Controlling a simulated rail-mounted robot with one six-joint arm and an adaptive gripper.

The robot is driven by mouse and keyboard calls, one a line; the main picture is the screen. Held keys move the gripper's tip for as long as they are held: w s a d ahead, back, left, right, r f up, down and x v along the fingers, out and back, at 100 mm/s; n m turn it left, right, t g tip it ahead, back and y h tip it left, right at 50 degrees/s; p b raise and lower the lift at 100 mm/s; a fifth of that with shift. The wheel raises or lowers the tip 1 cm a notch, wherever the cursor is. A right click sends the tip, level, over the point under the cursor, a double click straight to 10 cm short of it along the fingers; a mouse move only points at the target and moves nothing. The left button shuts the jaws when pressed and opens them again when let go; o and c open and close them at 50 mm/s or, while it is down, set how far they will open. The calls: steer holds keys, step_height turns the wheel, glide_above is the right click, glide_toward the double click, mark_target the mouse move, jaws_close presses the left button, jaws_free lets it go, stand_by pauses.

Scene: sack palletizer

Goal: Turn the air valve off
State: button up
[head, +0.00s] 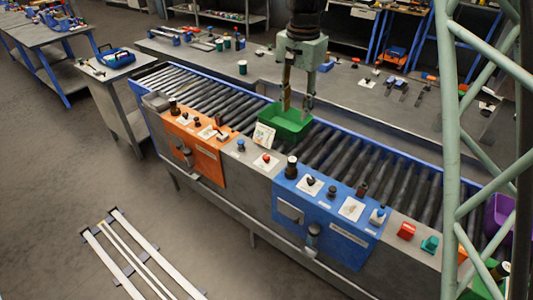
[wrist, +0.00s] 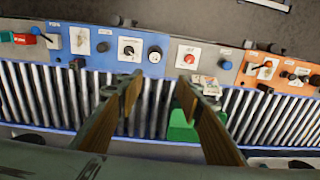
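No control is readable as the air valve; the labels are too small. A red block (head: 406,231) and a green block (head: 430,243) sit on the grey section right of the blue panel in the head view. My gripper (head: 297,108) is open and empty, fingers well apart, above the rollers at the green bin, behind the panels. It also shows in the wrist view (wrist: 160,88).
A green bin (head: 284,124) stands on the roller conveyor (head: 335,149) just under my gripper, with a white card (head: 264,136) at its front. An orange panel (head: 196,150) lies to the left. A workbench with tools (head: 345,80) runs behind.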

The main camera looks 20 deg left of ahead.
glide_above(266, 156)
step_height(266, 156, down, 13)
steer(key=shift+m+g, duration=0.3)
steer(key=shift+m, duration=0.1)
steer(key=shift+f, duration=0.15)
steer(key=shift+f+b, duration=0.95)
steer(key=shift+f, duration=5.8)
steer(key=shift+c, duration=0.9)
steer(key=c, duration=0.7)
